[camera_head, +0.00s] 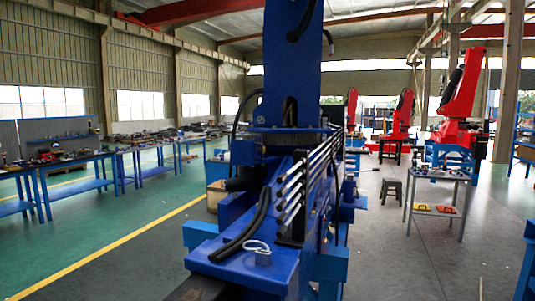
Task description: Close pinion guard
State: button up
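A large blue crane stand (290,75) fills the middle of the head view, with a tall upright column and a wide base. A row of parallel metal bars (312,172) runs along its right side. A black hose (243,232) lies over the blue front deck (226,262). A white loop on a small grey block (260,253) sits on that deck. I cannot make out which part is the pinion guard, or whether it is open or closed. My gripper is not in view.
Blue workbenches (75,185) with tools stand along the left wall. A small table (438,173) and a stool (391,190) stand at the right, before red machines (461,95).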

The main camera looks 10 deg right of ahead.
aim_at(243, 152)
jog(key=i+l+u, duration=0.65)
jog(key=l+u, duration=0.25)
jog(key=i+l+u, duration=0.25)
jog(key=l+u, duration=0.2)
jog(key=i+l+u, duration=0.1)
jog(key=l+u, duration=0.35)
jog(key=l, duration=0.15)
jog(key=l+u, duration=0.45)
jog(key=l, duration=0.15)
jog(key=k+l+u, duration=0.1)
jog(key=l+u, duration=0.3)
jog(key=l, duration=0.25)
jog(key=k+l+u, duration=0.2)
jog(key=l+u, duration=0.25)
jog(key=l, duration=0.15)
jog(key=k+l+z, duration=0.1)
jog(key=z, duration=0.15)
jog(key=i+j+u, duration=0.1)
jog(key=u, duration=0.15)
